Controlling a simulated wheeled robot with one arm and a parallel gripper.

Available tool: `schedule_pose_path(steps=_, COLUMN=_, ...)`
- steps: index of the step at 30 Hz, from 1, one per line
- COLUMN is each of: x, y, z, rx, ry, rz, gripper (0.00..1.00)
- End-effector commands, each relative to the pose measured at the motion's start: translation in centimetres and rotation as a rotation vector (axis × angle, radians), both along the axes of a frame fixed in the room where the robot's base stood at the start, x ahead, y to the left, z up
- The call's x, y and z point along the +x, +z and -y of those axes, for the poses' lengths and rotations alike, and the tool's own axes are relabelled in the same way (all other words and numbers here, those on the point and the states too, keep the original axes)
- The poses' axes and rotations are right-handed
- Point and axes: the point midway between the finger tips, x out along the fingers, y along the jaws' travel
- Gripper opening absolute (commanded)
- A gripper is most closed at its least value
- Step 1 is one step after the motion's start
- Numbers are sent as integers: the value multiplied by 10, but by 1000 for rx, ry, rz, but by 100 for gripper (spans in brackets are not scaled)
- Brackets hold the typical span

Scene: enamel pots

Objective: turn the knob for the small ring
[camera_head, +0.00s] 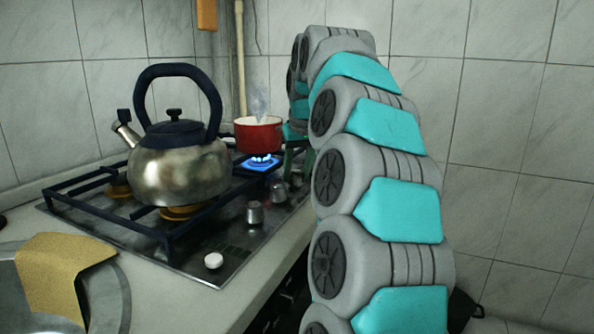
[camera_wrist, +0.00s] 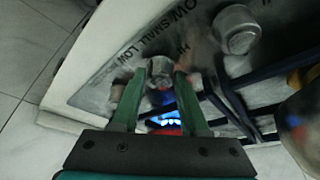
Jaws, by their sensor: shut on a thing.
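The knob for the small ring (camera_wrist: 160,77) is a grey metal knob between the green fingertips of my gripper (camera_wrist: 160,72) in the wrist view. The fingers are shut on it. The panel beside it reads "SMALL", "LOW" and "HI", partly cut off. In the head view my gripper (camera_head: 297,150) is mostly hidden by my arm at the right end of the hob. The small ring's blue flame (camera_head: 260,162) burns under a red pot (camera_head: 258,135), which steams. The flame also glows in the wrist view (camera_wrist: 165,119).
A steel kettle (camera_head: 180,170) stands on the near burner. Other knobs (camera_head: 255,212) line the hob's front edge, and one (camera_wrist: 237,28) is close to my gripper. A white round button (camera_head: 213,260) and yellow cloth (camera_head: 62,275) are at the near left. Tiled wall stands behind.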

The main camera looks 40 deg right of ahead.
Motion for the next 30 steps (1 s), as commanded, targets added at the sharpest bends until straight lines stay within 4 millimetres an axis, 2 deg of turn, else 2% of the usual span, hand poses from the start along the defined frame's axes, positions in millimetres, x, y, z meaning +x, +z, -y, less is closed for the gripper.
schedule_pose_path(steps=1, x=0, y=0, z=0, rx=0, ry=0, rz=0, gripper=27)
schedule_pose_path(steps=7, x=0, y=0, z=0, rx=0, ry=0, rz=0, gripper=4)
schedule_pose_path(steps=9, x=0, y=0, z=0, rx=0, ry=0, rz=0, gripper=0)
schedule_pose_path(steps=20, x=0, y=-1, z=0, rx=-2, ry=-33, rz=1, gripper=0)
schedule_pose_path(steps=30, x=1, y=-1, z=-1, rx=-6, ry=-244, rz=7, gripper=0)
